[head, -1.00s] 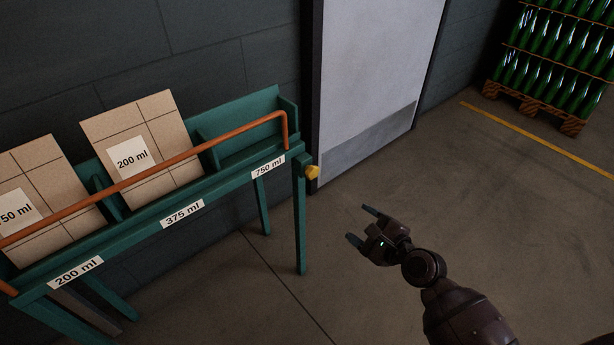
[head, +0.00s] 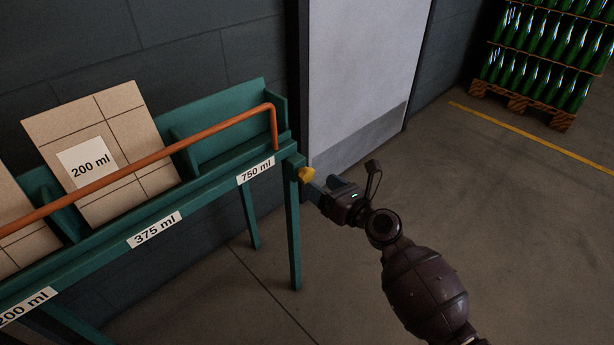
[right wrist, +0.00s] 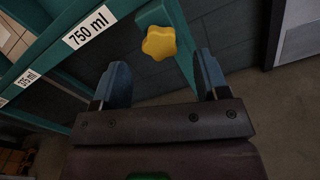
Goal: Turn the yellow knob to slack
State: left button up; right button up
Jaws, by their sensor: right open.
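The yellow knob (head: 306,174) is on the right end of the green rack, just below the orange rail's end. It also shows in the right wrist view (right wrist: 159,43) as a lobed, star-like knob. My right gripper (head: 314,188) is close to the knob, to its right in the head view. In the right wrist view its two blue fingers (right wrist: 162,78) are apart with nothing between them, and the knob lies just beyond and between their tips. Whether a finger touches it I cannot tell. My left gripper is not in view.
The green rack (head: 205,196) has an orange rail (head: 180,155) along its front and labels for 200, 375 and 750 ml. A carton (head: 128,120) labelled 200 ml leans in it. A grey door (head: 365,70) stands behind. Floor at right is clear up to pallets of green bottles (head: 540,50).

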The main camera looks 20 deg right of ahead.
aim_at(309, 177)
pick_arm(q)
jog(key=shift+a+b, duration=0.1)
jog(key=shift+b, duration=0.3)
pick_arm(e)
jog(key=shift+x, duration=2.65)
jog(key=shift+c, duration=0.3)
jog(key=c, duration=0.9)
jog(key=shift+o, duration=0.2)
